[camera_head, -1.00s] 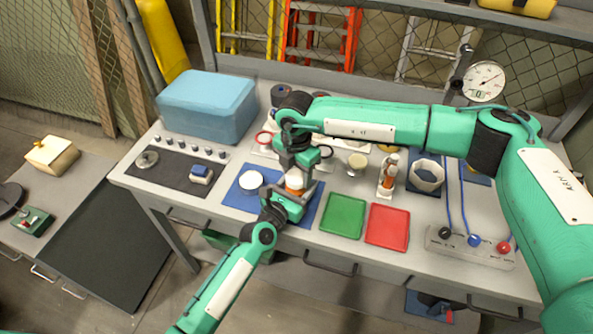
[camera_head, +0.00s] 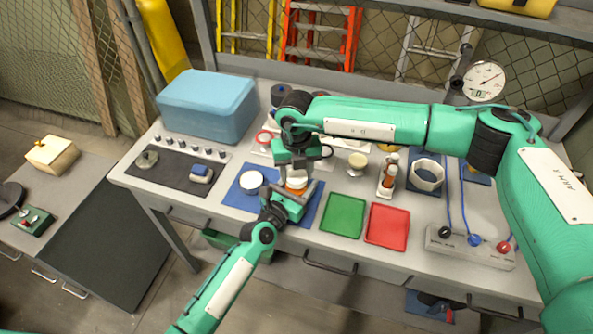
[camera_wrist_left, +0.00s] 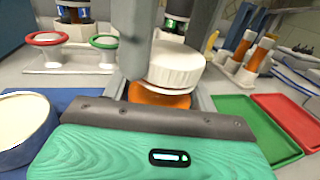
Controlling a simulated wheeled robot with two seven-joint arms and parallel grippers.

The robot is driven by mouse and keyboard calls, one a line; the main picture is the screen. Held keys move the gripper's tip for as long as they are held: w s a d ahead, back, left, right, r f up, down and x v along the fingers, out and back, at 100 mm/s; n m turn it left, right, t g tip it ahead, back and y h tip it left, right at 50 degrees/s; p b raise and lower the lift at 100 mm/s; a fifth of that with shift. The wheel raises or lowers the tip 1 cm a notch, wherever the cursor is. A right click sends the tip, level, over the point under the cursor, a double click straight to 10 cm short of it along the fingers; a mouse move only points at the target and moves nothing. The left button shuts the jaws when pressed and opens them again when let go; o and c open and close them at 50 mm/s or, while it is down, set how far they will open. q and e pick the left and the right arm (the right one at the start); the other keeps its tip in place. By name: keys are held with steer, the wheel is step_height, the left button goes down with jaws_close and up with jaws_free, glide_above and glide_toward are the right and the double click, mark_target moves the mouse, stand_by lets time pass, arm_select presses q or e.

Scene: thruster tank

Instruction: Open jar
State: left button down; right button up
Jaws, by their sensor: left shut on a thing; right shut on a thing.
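The jar (camera_wrist_left: 160,97) has an orange body and a white ribbed lid (camera_wrist_left: 170,66). It stands over the blue mat (camera_head: 238,197) and shows between my grippers in the head view (camera_head: 296,182). My left gripper (camera_head: 291,192) comes in from the front and is shut on the orange body; its fingers lie either side of the body in the left wrist view. My right gripper (camera_head: 297,172) points down from above and is shut on the lid. The lid looks tilted in the left wrist view. Whether it is apart from the body I cannot tell.
A round white-topped container (camera_head: 251,180) stands left of the jar on the mat. Green (camera_head: 343,215) and red (camera_head: 387,226) trays lie to the right. A rack with red and green rings (camera_wrist_left: 70,60) stands behind. A blue box (camera_head: 207,106) sits at back left.

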steer(key=n, duration=0.7)
steer(key=shift+n, duration=0.4)
steer(key=n, duration=1.8)
steer(key=shift+r, duration=0.1)
steer(key=n, duration=0.4)
steer(key=shift+n, duration=0.4)
steer(key=n, duration=0.4)
steer(key=shift+n, duration=0.3)
steer(key=n, duration=0.4)
steer(key=shift+n, duration=0.3)
steer(key=n, duration=0.4)
steer(key=shift+r, duration=0.15)
steer(key=shift+r, duration=1)
